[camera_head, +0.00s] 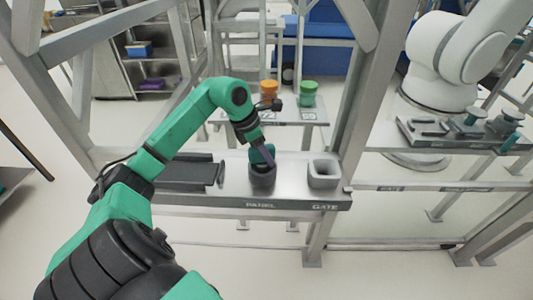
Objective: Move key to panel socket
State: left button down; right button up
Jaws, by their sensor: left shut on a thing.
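My left gripper (266,156) reaches down over the dark panel socket (263,180), above the PANEL label on the grey shelf. It is shut on the teal key (257,154), which is mostly covered by the fingers. The key sits at the socket's mouth; I cannot tell how far its lower end is inside. My right gripper is not in view.
A light grey gate socket (324,175) stands just right, above the GATE label. A dark tray (188,172) lies left on the shelf (230,197). Orange (268,90) and green (308,92) capped items stand behind. Metal frame posts (358,100) and a white robot arm (455,55) are to the right.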

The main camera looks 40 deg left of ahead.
pick_arm(q)
jog(key=shift+f, duration=0.1)
dwell(0.3)
grip_release()
notch_tip(320, 180, up, 9)
jog(key=p, duration=0.6)
jog(key=shift+p, duration=0.3)
